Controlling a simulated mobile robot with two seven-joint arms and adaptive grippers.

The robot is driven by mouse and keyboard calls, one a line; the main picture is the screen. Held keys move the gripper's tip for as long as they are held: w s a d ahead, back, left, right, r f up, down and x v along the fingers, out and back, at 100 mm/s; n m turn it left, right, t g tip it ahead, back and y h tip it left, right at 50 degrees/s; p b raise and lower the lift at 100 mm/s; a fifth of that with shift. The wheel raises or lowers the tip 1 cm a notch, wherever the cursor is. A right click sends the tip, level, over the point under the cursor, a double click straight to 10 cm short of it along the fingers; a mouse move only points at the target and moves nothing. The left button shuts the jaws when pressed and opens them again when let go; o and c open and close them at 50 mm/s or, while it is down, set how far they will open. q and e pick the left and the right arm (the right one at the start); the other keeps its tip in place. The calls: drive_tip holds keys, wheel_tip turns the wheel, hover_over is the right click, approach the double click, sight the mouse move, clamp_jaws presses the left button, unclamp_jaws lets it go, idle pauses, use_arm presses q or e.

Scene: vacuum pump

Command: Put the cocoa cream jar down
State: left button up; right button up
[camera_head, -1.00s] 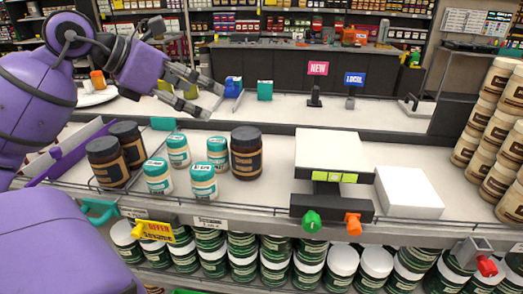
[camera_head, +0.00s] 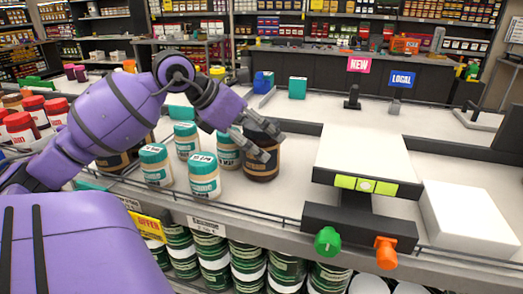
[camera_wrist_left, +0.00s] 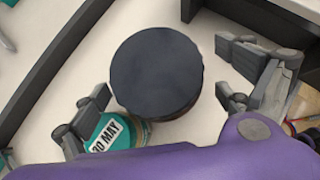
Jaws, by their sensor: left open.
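The cocoa cream jar (camera_head: 261,168), brown with a dark lid, stands upright on the white counter, partly covered by my fingers. My left gripper (camera_head: 272,145) is open, with its fingers at the jar's upper part. In the left wrist view the dark round lid (camera_wrist_left: 156,72) lies between the spread fingers of the left gripper (camera_wrist_left: 166,82), with a visible gap on the right side. Whether any finger touches the jar is unclear. My right gripper is out of view.
Several teal-lidded jars (camera_head: 204,178) stand close to the left of the cocoa jar; one (camera_wrist_left: 112,134) is right by a finger. A white-topped scale (camera_head: 367,155) and a white box (camera_head: 468,218) stand to the right. Red-lidded jars (camera_head: 56,108) are at far left.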

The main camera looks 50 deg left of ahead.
use_arm(q)
drive_tip(key=shift+w+d+f, duration=0.15)
drive_tip(key=shift+w+f, duration=0.3)
drive_tip(key=shift+w, duration=0.05)
drive_tip(key=shift+r, duration=0.1)
drive_tip(key=c, duration=2.1)
drive_tip(key=shift+r, duration=0.1)
wheel_tip(320, 180, up, 18)
drive_tip(key=shift+f+p, duration=0.1)
drive_tip(key=shift+p, duration=0.3)
